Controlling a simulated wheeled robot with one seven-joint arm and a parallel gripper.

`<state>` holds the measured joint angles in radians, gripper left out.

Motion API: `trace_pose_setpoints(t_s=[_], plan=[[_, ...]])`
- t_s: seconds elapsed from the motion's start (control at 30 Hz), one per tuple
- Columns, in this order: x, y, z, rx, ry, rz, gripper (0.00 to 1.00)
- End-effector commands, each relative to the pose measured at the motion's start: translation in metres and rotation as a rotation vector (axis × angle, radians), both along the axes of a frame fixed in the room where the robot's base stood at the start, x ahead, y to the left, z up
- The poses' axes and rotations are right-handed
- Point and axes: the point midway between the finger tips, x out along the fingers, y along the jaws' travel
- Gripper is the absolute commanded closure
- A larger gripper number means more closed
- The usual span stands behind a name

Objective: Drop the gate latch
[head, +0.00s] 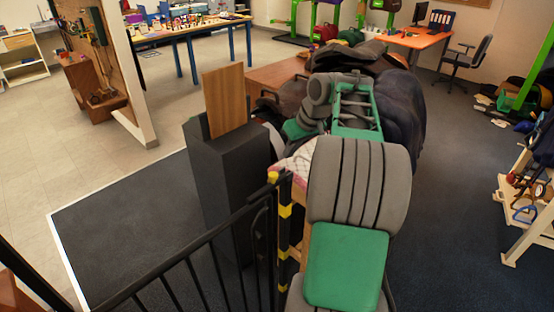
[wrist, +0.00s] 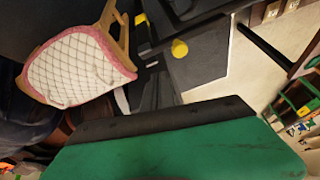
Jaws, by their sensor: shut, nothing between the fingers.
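The black metal gate (head: 215,240) stands at the lower left of the head view. Its post (head: 284,225) has yellow and black bands. A yellow knob (head: 273,177) sits at the post top, likely part of the latch; it also shows in the wrist view (wrist: 180,48), with dark metal parts around it. Whether the latch is raised or down I cannot tell. My gripper (wrist: 165,118) fills the bottom of the wrist view as a green body with a dark edge; it is shut and empty, apart from the knob. In the head view my arm hides the fingertips.
A pink-edged quilted pad (head: 292,170) lies beside the post; it also shows in the wrist view (wrist: 75,70). A dark box (head: 225,180) holding a wooden board (head: 224,100) stands behind the gate. Saddles (head: 400,110) crowd behind my arm. Floor at left is clear.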

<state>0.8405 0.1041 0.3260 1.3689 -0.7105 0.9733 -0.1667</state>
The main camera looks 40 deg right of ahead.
Motion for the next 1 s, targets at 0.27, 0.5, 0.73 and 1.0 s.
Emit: trace_pose_setpoints(t_s=[0.27, 0.5, 0.73, 1.0], plan=[[-0.015, -0.057, 0.02, -0.001, -0.003, -0.003, 1.0], [-0.019, -0.069, 0.025, -0.003, -0.005, 0.001, 1.0], [-0.019, -0.069, 0.025, -0.003, -0.005, 0.001, 1.0], [-0.022, -0.087, -0.005, 0.056, 0.013, -0.188, 1.0]])
